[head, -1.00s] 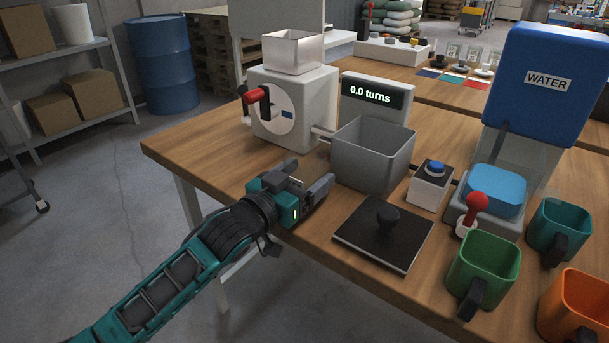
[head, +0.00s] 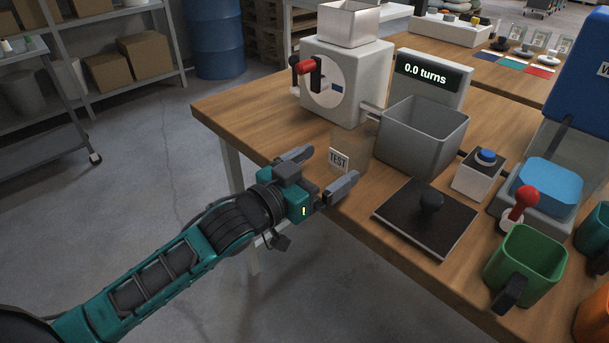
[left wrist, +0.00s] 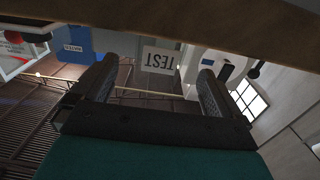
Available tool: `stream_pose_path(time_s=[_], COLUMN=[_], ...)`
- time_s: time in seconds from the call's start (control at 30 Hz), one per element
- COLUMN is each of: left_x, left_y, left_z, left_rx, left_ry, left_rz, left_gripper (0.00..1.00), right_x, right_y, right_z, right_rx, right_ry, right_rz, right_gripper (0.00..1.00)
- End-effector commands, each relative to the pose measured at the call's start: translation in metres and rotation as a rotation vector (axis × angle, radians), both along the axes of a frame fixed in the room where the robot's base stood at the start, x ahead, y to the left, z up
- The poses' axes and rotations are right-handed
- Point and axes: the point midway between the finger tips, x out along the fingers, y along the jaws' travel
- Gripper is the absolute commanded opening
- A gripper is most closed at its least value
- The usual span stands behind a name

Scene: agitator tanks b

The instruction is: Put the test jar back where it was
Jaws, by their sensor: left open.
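The test jar (head: 356,148) is a small see-through container with a white TEST label. It stands near the table's front left edge, just left of the grey open bin (head: 420,140). My left gripper (head: 332,172) is open in front of the jar, its fingers apart and pointing toward it. In the left wrist view the TEST label (left wrist: 160,60) shows upside down between the two open fingertips (left wrist: 158,72). The jar's clear walls are faint, so I cannot tell whether a finger touches it. My right gripper is out of view.
A white machine with a red-handled crank (head: 312,68) stands behind the jar. A display (head: 428,72) reads 0.0 turns. A black plate with a knob (head: 428,222), a blue-button box (head: 478,174) and a green mug (head: 524,264) lie to the right.

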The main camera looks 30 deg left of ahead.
Motion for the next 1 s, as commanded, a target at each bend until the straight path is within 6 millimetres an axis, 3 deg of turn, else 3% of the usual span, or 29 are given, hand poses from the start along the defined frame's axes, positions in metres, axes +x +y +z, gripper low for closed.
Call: stream_pose_path(time_s=[0.23,0.57,0.67,0.77,0.9,1.0], left_x=[-0.032,-0.044,-0.052,-0.071,-0.113,-0.140], left_y=[0.012,0.015,0.013,0.005,-0.014,-0.028], left_z=[-0.001,-0.004,-0.034,-0.086,-0.158,-0.192], left_rx=[0.001,0.001,0.013,0.041,0.097,0.128], left_ry=[0.002,0.009,0.080,0.210,0.411,0.518], left_rz=[0.000,0.004,0.031,0.068,0.093,0.089], left_gripper=[0.99,0.99,0.99,0.99,0.99,0.99], right_x=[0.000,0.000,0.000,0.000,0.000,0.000], right_y=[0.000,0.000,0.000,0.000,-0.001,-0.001], right_z=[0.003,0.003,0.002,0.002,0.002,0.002], right_rx=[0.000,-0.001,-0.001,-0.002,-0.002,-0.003], right_ry=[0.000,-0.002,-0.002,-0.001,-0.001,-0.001], right_rz=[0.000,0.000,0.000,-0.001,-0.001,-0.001], right_gripper=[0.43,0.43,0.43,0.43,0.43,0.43])
